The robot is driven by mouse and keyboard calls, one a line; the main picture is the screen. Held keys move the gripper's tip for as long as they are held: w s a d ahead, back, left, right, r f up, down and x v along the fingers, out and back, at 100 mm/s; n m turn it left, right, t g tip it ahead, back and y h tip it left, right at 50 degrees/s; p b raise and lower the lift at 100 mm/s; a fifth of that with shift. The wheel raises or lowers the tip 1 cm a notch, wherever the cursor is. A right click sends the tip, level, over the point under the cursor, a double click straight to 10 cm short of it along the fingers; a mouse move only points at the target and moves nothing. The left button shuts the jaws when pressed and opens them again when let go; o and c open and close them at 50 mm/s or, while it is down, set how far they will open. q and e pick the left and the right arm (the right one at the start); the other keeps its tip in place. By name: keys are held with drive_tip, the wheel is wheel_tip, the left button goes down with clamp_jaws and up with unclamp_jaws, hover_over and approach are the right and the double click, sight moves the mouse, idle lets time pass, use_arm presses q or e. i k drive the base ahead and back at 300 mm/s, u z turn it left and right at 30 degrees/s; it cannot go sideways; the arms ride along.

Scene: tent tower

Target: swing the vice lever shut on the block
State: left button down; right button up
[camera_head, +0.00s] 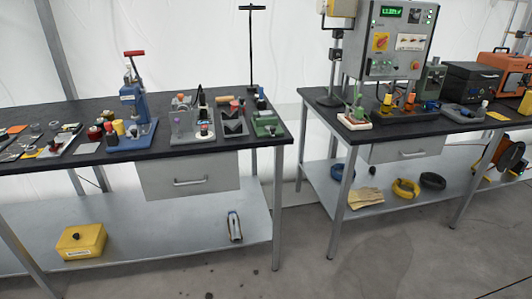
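Neither of my grippers is in view. On the left bench (225,160) stands a blue upright tool (128,100) with a red-handled lever (134,54) raised at its top. A small green device (267,125) sits near the right end of this bench; it may be a vice, but it is too small to tell.
A right bench (350,137) carries a control box (396,42) and several small fixtures. A gap of floor separates the benches. Lower shelves hold a yellow box (81,241) and a yellow coil (405,188). Grey floor (400,260) is clear in front of the right bench.

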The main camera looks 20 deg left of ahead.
sight(271, 129)
drive_tip(key=z, duration=1.1)
drive_tip(key=i, duration=1.4)
drive_tip(key=u, duration=0.85)
drive_tip(key=i, duration=0.75)
drive_tip(key=u, duration=0.85)
